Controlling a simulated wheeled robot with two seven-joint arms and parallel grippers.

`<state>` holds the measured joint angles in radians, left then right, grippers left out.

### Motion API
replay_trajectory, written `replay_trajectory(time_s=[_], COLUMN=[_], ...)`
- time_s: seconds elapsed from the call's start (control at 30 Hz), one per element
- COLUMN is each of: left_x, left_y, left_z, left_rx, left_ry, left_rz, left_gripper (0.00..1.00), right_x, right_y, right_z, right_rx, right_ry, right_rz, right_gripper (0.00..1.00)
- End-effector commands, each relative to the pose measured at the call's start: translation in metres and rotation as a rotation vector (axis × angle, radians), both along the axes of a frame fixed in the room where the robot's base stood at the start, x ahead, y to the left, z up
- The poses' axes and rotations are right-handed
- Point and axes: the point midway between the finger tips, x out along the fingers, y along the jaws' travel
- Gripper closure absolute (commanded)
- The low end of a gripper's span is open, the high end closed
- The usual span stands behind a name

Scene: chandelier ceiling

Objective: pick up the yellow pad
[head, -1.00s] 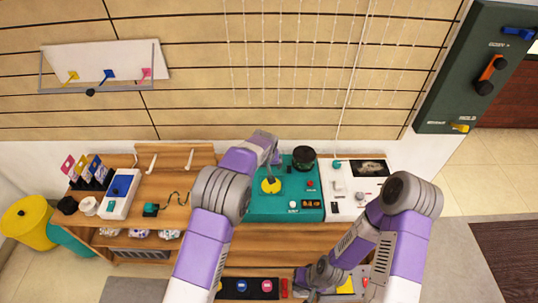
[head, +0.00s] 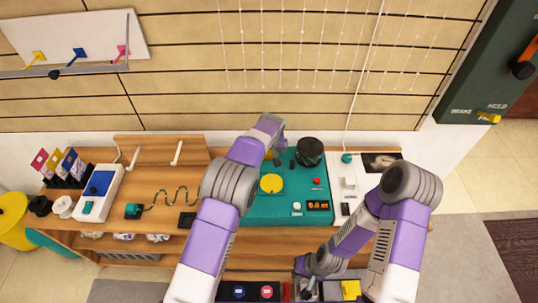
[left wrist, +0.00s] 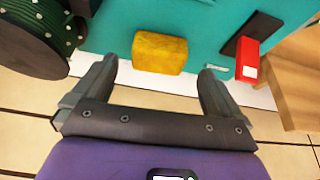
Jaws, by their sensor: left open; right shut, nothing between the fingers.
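A yellow block, likely the yellow pad (left wrist: 160,51), sits on the teal panel in the left wrist view, ahead of and between my left fingertips. In the head view only a yellow bit shows beside my left gripper (head: 277,154), which hides the rest. My left gripper is open and empty, and its fingers (left wrist: 158,76) are apart from the block. My right gripper (head: 306,284) is shut and empty, low over the lower shelf, left of a yellow square (head: 351,289).
The teal panel (head: 250,212) also holds a yellow disc (head: 271,184), a dark green spool (head: 310,151) and a small display (head: 317,205). In the left wrist view a red block (left wrist: 247,58) stands right of the yellow block. A white panel (head: 347,170) adjoins on the right.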

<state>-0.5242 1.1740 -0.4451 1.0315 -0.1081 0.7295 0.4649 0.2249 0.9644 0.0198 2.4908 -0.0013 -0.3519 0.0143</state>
Motion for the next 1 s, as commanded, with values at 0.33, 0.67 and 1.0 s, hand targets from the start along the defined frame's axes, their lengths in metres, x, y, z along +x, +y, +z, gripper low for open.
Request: replay_trajectory(time_s=[0.33, 0.67, 1.0], left_x=[0.022, 0.026, 0.026], left_y=[0.000, 0.000, 0.001], left_z=[-0.036, -0.043, -0.043], left_rx=[0.000, 0.000, 0.000], left_ry=[-0.001, -0.001, -0.001], left_rz=[0.000, 0.000, 0.000], left_gripper=[0.00, 0.00, 0.44], right_x=[0.000, 0.000, 0.000], right_y=[0.000, 0.000, 0.000], right_z=[-0.017, -0.018, -0.018], right_rx=[0.000, 0.000, 0.000], right_ry=[0.000, 0.000, 0.000], right_rz=[0.000, 0.000, 0.000], right_gripper=[1.00, 1.00, 1.00])
